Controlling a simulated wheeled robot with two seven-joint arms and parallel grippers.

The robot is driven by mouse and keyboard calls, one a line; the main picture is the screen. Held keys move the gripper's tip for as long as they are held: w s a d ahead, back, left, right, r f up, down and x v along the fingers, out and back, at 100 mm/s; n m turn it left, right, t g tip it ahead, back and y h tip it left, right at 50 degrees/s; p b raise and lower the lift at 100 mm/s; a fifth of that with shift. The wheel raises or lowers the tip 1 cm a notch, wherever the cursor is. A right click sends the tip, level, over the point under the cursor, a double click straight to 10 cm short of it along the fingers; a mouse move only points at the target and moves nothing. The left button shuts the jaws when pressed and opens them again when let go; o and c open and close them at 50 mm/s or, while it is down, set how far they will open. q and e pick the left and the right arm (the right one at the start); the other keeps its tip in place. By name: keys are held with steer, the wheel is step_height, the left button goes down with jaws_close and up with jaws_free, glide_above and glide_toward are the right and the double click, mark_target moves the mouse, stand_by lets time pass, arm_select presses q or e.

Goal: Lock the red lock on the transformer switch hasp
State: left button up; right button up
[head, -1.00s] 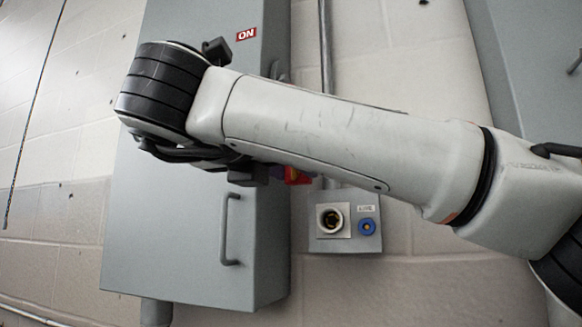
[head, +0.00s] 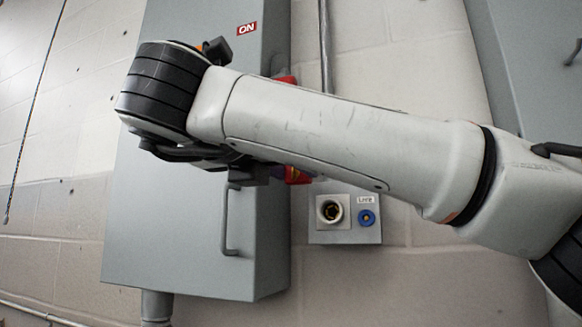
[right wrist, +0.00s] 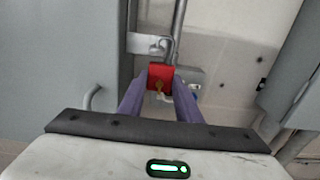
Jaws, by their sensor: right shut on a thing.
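In the right wrist view, the red lock (right wrist: 160,71) sits between the two purple fingers of my right gripper (right wrist: 161,80), which is shut on it. A brass-coloured part shows on the lock's near face. A metal hasp bracket (right wrist: 141,43) on the cabinet side is just above the lock. The shackle is too small to tell whether it passes through the hasp. In the head view, my forearm hides most of the gripper, and a bit of the red lock (head: 293,176) shows below it. My left gripper is not in view.
The grey switch cabinet (head: 165,245) has an ON label (head: 246,29) and a door handle (head: 229,220). A small red part (head: 285,80) shows above my forearm. A socket box (head: 344,233) is on the wall to the right. Another grey cabinet (head: 485,70) stands at the right.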

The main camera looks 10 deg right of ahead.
steer(key=shift+f+b, duration=0.3)
steer(key=shift+f, duration=0.05)
steer(key=o, duration=1.3)
steer(key=shift+c, duration=0.2)
steer(key=shift+s, duration=0.1)
steer(key=b+v, duration=0.1)
steer(key=v, duration=0.3)
steer(key=shift+s+a, duration=0.3)
